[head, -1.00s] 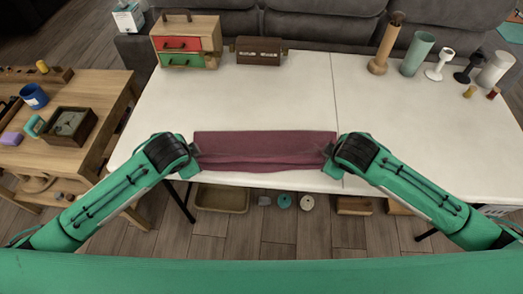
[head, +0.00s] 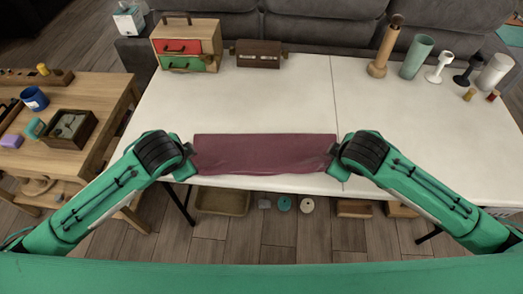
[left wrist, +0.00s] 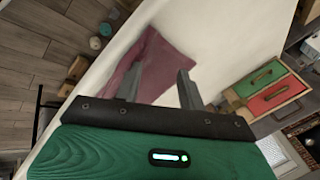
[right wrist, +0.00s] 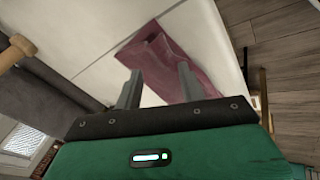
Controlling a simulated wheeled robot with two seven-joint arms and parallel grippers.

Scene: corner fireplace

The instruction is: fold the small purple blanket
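The small purple blanket (head: 265,155) lies as a long narrow strip along the front edge of the white table. Its front edge is slightly uneven. My left gripper (head: 192,160) is at its left end and my right gripper (head: 335,160) at its right end. In the left wrist view the fingers (left wrist: 159,72) are apart, with the blanket (left wrist: 158,58) just beyond them. In the right wrist view the fingers (right wrist: 159,70) are also apart, and the blanket (right wrist: 165,62) lies past their tips. Neither gripper visibly pinches cloth.
The white table (head: 260,100) is clear behind the blanket. A drawer box (head: 186,45) and a dark wooden box (head: 258,53) stand at the back left. Several cylinders, among them a green one (head: 417,55), stand at the back right. A wooden side table (head: 95,90) is at left.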

